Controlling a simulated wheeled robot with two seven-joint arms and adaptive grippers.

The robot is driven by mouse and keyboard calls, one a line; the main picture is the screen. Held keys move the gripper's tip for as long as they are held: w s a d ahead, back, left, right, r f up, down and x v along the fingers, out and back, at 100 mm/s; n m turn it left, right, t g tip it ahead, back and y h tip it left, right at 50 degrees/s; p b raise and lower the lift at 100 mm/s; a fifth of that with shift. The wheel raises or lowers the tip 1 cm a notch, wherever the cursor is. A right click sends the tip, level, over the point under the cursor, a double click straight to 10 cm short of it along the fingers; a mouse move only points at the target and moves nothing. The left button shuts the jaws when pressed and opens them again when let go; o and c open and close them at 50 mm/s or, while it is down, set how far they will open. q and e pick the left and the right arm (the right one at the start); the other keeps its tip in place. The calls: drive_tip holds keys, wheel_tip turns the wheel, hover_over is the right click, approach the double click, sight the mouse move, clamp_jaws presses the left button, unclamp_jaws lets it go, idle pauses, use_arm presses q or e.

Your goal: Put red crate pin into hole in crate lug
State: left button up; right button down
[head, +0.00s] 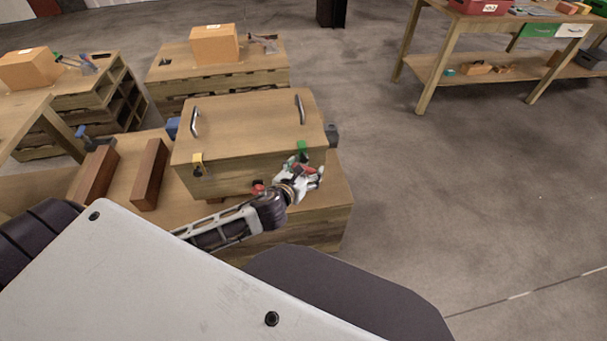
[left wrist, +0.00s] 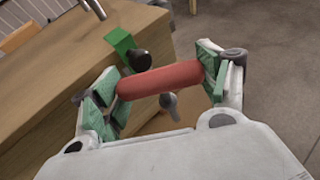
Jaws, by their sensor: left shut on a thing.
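The red crate pin (left wrist: 160,79) has a red cylindrical grip lying crosswise between the green pads of my left gripper (left wrist: 163,82), which is shut on it. A short grey rod end (left wrist: 170,103) shows just below the red grip; it looks like part of the pin. In the head view my left gripper (head: 310,174) is at the near right corner of the wooden crate (head: 250,108). A green piece (head: 302,146) is on that corner, with a dark knob (left wrist: 138,60) by it in the left wrist view. I cannot make out the lug's hole. My right gripper is out of view.
The crate has two metal handles and a yellow piece (head: 198,160) on its front. A small red piece (head: 258,188) shows by my left wrist. Two brown bars (head: 149,174) lie left of the crate.

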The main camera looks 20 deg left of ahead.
use_arm(q)
drive_tip(key=w+d+r+n+y+p, duration=0.1)
drive_tip(key=w+r+p, duration=0.75)
drive_tip(key=r, duration=0.65)
drive_tip(key=w+d+r+n+y+p, duration=0.1)
drive_tip(key=w+r+p, duration=0.75)
drive_tip(key=r, duration=0.65)
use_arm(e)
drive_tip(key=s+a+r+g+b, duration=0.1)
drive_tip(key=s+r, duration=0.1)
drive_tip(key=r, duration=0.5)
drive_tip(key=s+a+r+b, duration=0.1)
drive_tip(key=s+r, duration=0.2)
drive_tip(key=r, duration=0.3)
use_arm(q)
drive_tip(key=w+f+p, duration=0.1)
drive_tip(key=w+f, duration=0.1)
drive_tip(key=f, duration=0.5)
drive_tip(key=w+a+f+m+h, duration=0.1)
drive_tip(key=w+f, duration=0.2)
drive_tip(key=f, duration=0.5)
drive_tip(key=shift+w+a+p, duration=0.2)
drive_tip(key=shift+w+p, duration=0.1)
drive_tip(key=shift+p, duration=0.05)
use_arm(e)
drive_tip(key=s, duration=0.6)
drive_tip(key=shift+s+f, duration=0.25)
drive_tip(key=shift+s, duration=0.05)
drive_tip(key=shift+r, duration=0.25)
